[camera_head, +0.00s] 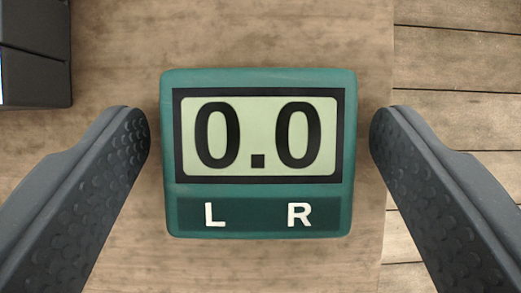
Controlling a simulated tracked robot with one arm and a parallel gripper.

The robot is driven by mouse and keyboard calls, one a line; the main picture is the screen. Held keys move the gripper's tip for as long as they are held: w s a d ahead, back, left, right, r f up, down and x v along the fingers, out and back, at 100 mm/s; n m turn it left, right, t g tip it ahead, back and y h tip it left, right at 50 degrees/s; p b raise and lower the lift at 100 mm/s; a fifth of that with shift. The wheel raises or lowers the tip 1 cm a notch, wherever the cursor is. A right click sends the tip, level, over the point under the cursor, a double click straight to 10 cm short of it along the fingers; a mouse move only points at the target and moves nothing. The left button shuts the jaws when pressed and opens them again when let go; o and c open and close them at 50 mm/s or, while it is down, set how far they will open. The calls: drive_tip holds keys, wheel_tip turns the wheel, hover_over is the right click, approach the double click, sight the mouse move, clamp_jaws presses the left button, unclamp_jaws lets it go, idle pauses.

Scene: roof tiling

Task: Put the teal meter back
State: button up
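The teal meter (258,211) lies face up on a brown wooden board in the middle of the camera_head view. Its display (258,137) reads 0.0, with the letters L and R on a dark strip below. My gripper (260,130) is open, with one dark grey finger to the left of the meter and one to the right. A gap shows between each finger and the meter's side, so neither appears to touch it. The gripper holds nothing.
The brown board (115,245) has a right edge just beyond the meter. Past it lie wooden planks (460,60) with dark seams. A dark box-like object (35,55) stands at the upper left, partly cut off. The board above and below the meter is clear.

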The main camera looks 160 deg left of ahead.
drive_tip(key=shift+r, duration=0.1)
drive_tip(key=s+a+r+t+p, duration=0.1)
drive_tip(key=s+a+r, duration=0.25)
drive_tip(key=r, duration=0.75)
drive_tip(key=s+a+r+n+t+p, duration=0.15)
drive_tip(key=a+r, duration=0.25)
drive_tip(key=r, duration=0.8)
drive_tip(key=s+a+r+t, duration=0.2)
drive_tip(key=s+a+r, duration=0.15)
drive_tip(key=r, duration=0.75)
drive_tip(key=s+a+r+t, duration=0.1)
drive_tip(key=s+a+r, duration=0.2)
drive_tip(key=r, duration=0.4)
drive_tip(key=s+a+r+n+t+y, duration=0.1)
drive_tip(key=s+a+r+t, duration=0.1)
drive_tip(key=s+r, duration=0.4)
drive_tip(key=s+a+r+t, duration=0.1)
drive_tip(key=s+a+r, duration=0.2)
drive_tip(key=r, duration=0.6)
drive_tip(key=shift+s+a+r+n+t+y, duration=0.15)
drive_tip(key=shift+s+a+n+t+y, duration=0.2)
drive_tip(key=shift+s, duration=0.3)
wheel_tip(320, 180, up, 3)
drive_tip(key=p, duration=0.3)
